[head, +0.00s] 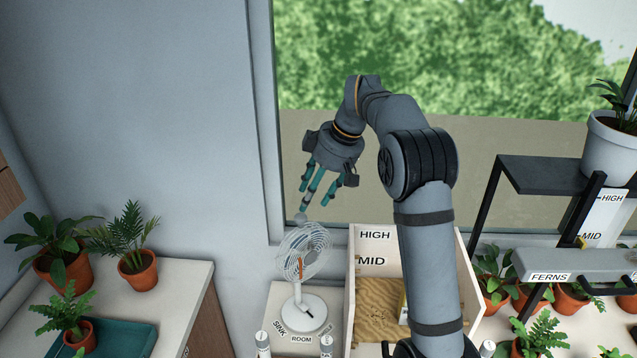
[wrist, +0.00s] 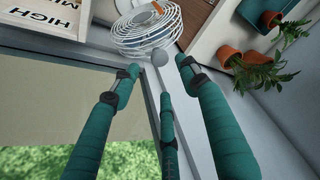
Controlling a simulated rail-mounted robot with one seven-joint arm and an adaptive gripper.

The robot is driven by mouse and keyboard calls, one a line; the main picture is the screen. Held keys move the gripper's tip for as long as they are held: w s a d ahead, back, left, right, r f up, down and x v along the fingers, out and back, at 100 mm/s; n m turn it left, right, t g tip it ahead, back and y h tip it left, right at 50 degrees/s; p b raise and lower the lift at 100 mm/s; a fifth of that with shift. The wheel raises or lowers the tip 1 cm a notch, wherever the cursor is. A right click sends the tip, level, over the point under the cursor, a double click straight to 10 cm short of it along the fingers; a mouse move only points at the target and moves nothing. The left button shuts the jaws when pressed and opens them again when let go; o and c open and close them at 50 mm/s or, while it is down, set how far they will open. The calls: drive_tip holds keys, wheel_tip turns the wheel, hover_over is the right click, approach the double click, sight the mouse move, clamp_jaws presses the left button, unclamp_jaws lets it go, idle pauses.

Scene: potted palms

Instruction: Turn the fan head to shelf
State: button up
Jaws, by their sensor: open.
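A small white desk fan (head: 303,254) stands on a pale stand beside the window wall, its round wire cage tilted and facing left and toward the viewer. Its base (head: 298,312) is ringed by labels, of which SINK and ROOM are readable. The fan cage (wrist: 147,27) also shows at the top of the wrist view. A grey knob (wrist: 159,57) shows at the cage's near edge. My gripper (head: 318,186) is above the fan, its teal fingers spread and pointing down. In the wrist view the open fingers (wrist: 160,80) surround empty space just short of the knob. The shelf label is not readable.
A wooden bin (head: 355,300) marked HIGH and MID stands right of the fan. A black shelf (head: 545,172) with potted plants and a FERNS sign is at the right. Potted plants and a teal tray (head: 130,338) sit on the left counter. The window is behind my arm.

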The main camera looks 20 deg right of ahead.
sight(301, 217)
drive_tip(key=v, duration=0.4)
drive_tip(key=shift+s+r, duration=0.1)
drive_tip(key=shift+r, duration=0.3)
drive_tip(key=shift+f, duration=0.15)
drive_tip(key=x, duration=1.2)
drive_tip(key=shift+d, duration=0.2)
